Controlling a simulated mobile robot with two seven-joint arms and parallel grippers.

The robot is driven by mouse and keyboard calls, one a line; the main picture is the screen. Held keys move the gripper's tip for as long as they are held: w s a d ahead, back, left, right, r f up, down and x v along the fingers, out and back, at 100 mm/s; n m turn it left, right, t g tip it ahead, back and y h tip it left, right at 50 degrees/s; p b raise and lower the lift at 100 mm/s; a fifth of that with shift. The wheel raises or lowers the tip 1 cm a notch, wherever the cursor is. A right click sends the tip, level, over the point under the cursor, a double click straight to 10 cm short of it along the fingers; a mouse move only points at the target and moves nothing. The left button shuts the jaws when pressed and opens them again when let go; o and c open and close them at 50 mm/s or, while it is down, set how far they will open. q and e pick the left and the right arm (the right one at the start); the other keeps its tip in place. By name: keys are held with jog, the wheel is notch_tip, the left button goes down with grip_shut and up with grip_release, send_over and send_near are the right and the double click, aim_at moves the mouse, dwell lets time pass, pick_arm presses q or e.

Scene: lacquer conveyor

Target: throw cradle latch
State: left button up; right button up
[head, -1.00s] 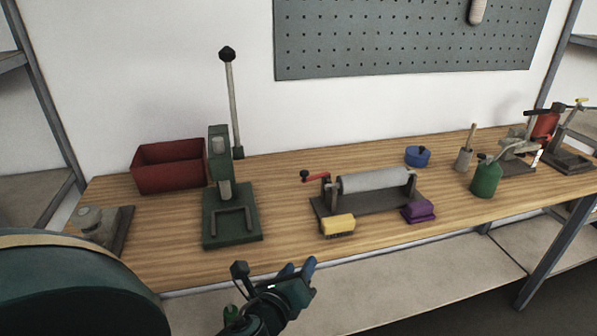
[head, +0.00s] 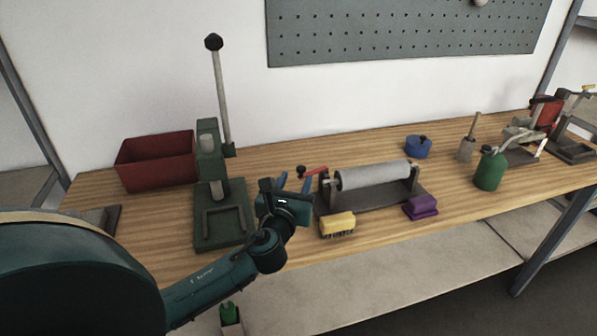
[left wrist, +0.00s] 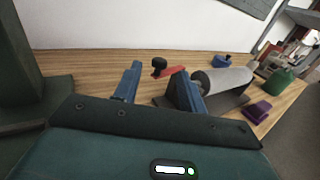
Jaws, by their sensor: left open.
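The roller cradle (head: 350,203) is a dark base on the bench holding a grey roller (head: 375,174). A red latch lever (head: 315,170) with a black knob sticks out at its left end, lying roughly level. My left gripper (head: 294,181) is open and empty, just left of the cradle and near the lever. In the left wrist view the black knob (left wrist: 159,66) and red lever (left wrist: 171,71) show between the two blue fingers, beyond the tips. I cannot tell whether a finger touches the lever. My right gripper is in neither view.
A green lever press (head: 222,215) stands left of my gripper, with a red bin (head: 155,161) behind it. A yellow brush (head: 337,224) and a purple block (head: 421,207) sit in front of the cradle. A blue pot (head: 417,147) and green can (head: 489,171) stand right.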

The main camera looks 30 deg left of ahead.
aim_at(300, 171)
pick_arm(q)
jog(key=shift+x, duration=1.85)
jog(key=shift+c, duration=0.5)
grip_shut()
